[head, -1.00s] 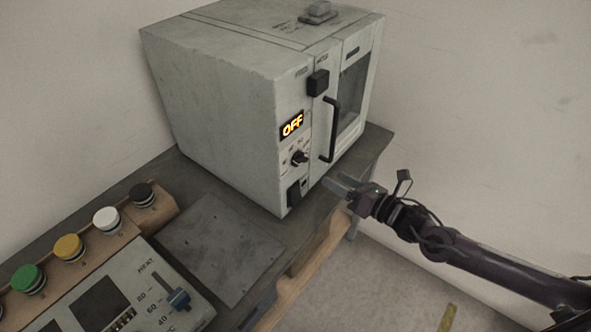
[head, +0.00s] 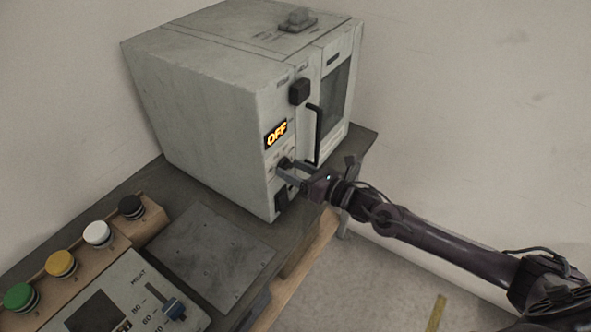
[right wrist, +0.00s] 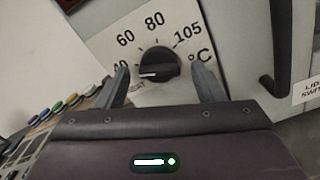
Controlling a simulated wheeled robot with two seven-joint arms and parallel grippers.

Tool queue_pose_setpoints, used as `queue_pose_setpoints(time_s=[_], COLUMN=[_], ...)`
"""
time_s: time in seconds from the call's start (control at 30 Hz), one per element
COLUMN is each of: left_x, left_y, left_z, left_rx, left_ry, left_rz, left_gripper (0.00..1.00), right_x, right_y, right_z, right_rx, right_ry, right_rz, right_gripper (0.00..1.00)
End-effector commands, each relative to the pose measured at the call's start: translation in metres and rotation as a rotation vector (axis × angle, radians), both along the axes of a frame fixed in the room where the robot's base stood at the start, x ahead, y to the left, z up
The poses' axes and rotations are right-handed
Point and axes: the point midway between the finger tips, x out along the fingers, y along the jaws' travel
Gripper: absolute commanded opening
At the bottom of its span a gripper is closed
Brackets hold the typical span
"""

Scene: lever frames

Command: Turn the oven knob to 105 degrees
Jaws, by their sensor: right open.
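The oven (head: 200,100) is a pale grey box on the table, and its display (head: 276,134) reads OFF. The black oven knob (right wrist: 158,66) sits on a white dial marked 60, 80 and 105 °C, with a partly hidden mark at lower left. The white line on the knob points to the left, near that lowest mark. My right gripper (right wrist: 162,82) is open, with one finger on each side of the knob and no clear contact. In the head view my right gripper (head: 290,176) is at the oven front and partly hides the knob (head: 285,163). My left gripper is out of view.
A black door handle (head: 314,135) stands out right of the dial, close to my right gripper. A black switch (head: 299,91) is above the display.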

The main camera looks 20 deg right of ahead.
Motion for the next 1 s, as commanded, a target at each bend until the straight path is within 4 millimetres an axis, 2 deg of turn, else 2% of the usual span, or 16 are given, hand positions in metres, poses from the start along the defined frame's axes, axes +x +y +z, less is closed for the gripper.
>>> queue_pose_setpoints(time_s=[0.07, 0.37, 0.67, 1.0], left_x=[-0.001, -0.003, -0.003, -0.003], left_y=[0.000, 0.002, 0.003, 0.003], left_z=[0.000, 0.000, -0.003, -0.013], left_rx=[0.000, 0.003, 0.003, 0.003], left_ry=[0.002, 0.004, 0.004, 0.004], left_rz=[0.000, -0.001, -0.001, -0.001], left_gripper=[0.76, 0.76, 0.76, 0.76], right_x=[0.000, 0.000, 0.000, -0.001], right_y=[0.000, 0.000, 0.000, 0.000], right_z=[0.000, 0.000, 0.000, -0.002], right_rx=[0.000, 0.000, 0.026, 0.192], right_ry=[0.000, 0.000, 0.019, 0.150], right_rz=[0.000, 0.000, -0.001, -0.001], right_gripper=[0.58, 0.19, 0.17, 0.17])
